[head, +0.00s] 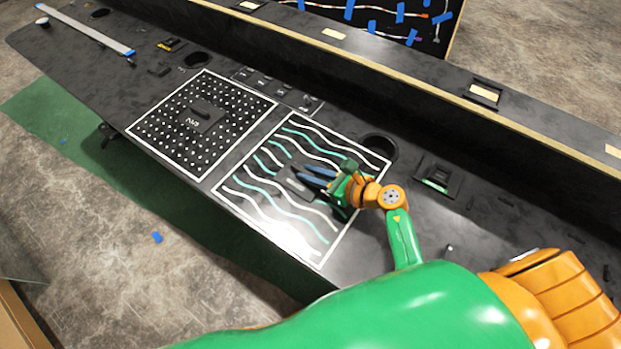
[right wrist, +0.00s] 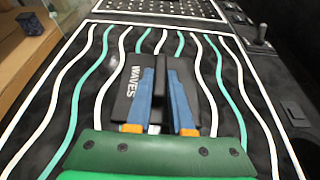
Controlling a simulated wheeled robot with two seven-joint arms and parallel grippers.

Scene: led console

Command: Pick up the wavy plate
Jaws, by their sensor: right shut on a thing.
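The wavy plate (head: 262,216) is a black square with a white border and white and green wavy lines. It lies in the console top, and its near right part is behind my gripper in the head view. Its black handle (head: 296,188) stands at the middle; the handle's WAVES label shows in the right wrist view (right wrist: 133,82). My right gripper (head: 312,176) is over the plate, its blue fingers shut on the handle, as the right wrist view also shows (right wrist: 166,72). The plate appears flat and level with the console. My left gripper is not in view.
A dotted black plate (head: 203,122) with its own handle lies just left of the wavy plate. A round hole (head: 381,147) and small switches (head: 270,84) are behind. A raised ledge (head: 400,90) runs along the console's back. Blue bits (head: 157,237) lie on the floor.

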